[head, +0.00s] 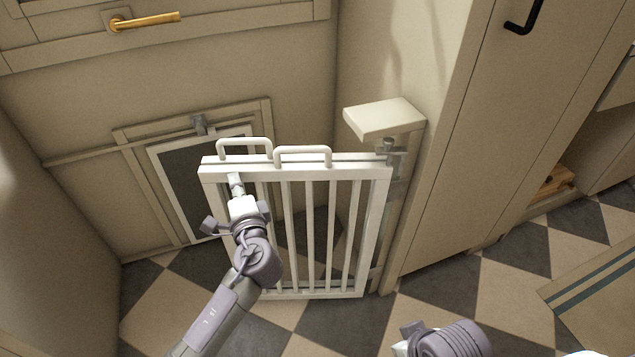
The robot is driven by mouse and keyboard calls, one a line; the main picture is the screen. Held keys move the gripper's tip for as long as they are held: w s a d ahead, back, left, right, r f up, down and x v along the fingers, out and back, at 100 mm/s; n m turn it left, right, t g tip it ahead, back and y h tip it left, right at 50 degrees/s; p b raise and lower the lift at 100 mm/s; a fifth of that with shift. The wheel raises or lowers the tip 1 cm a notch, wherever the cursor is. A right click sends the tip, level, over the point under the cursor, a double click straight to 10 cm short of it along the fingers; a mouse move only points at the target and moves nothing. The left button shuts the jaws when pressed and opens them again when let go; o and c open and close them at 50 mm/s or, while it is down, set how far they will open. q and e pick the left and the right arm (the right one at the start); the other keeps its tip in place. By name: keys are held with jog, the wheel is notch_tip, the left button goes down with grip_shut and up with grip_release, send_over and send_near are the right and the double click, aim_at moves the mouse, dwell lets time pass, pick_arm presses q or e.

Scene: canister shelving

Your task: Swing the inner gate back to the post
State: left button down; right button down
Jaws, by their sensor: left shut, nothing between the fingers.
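The white barred gate (312,230) stands upright in the middle of the head view, with two loop handles (303,150) on its top rail. Its right end is beside the post (384,118), which has a flat beige cap, and a grey metal fitting (390,149) shows there. My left gripper (235,182) is shut and empty, in front of the gate's upper left corner just below the top rail; I cannot tell if it touches. My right gripper (408,340) is only partly in view at the bottom edge, and its fingers cannot be made out.
Behind the gate is a door with a brass handle (145,21) and a framed dark flap (190,175). A tall beige cabinet (490,130) stands to the right. The checkered floor (330,325) is clear in front of the gate. A striped mat (600,300) lies at right.

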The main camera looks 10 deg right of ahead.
aim_at(235, 169)
pick_arm(q)
jog(key=shift+w, duration=0.15)
pick_arm(e)
jog(key=shift+f, duration=0.2)
